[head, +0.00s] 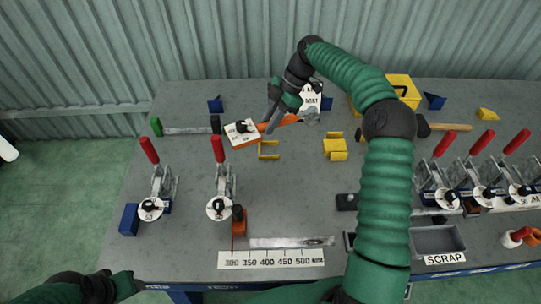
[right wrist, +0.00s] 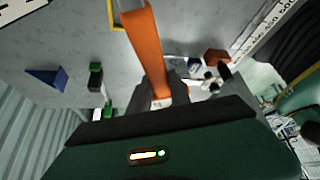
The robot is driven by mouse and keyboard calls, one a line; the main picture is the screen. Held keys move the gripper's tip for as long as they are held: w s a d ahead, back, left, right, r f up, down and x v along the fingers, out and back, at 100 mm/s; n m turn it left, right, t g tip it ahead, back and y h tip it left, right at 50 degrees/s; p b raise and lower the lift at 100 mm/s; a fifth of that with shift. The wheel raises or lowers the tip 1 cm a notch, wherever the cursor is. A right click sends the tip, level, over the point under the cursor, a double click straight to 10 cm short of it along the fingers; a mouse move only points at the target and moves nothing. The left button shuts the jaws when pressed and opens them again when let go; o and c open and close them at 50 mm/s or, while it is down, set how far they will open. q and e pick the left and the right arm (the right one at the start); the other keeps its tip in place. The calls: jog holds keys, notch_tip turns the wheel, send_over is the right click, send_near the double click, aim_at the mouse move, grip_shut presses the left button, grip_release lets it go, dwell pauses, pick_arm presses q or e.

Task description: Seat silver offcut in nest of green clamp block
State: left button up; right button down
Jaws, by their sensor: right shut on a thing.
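A silver bar (head: 190,130) lies at the back left between a green block (head: 156,127) and a black block (head: 216,124). Another silver bar (head: 290,242) lies at the front, along a ruler strip. I cannot tell which is the offcut. My right gripper (head: 272,116) is over the back middle of the bench, shut on an orange bar (head: 280,123), which also runs between the fingers in the right wrist view (right wrist: 146,45).
Red-handled toggle clamps (head: 158,182) stand at the left, and several more (head: 440,170) at the right. Yellow brackets (head: 335,149), a blue wedge (head: 216,104) and a scrap tray (head: 438,240) are on the grey bench. The middle of the bench is mostly clear.

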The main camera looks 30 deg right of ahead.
jog(key=f, duration=1)
jog(key=shift+a+f, duration=0.35)
jog(key=shift+a, duration=0.05)
notch_tip(320, 180, down, 4)
jog(key=shift+r, duration=0.15)
jog(key=shift+s+a+f, duration=0.2)
jog(key=shift+s+f, duration=0.05)
jog(key=c, duration=1.4)
grip_release()
jog(key=shift+d+f, duration=0.15)
jog(key=shift+f, duration=0.05)
jog(key=shift+o, duration=1)
jog(key=shift+w+d, duration=0.15)
jog(key=shift+d, duration=0.1)
jog(key=shift+w+a+r, duration=0.1)
jog(key=shift+a+r, duration=0.05)
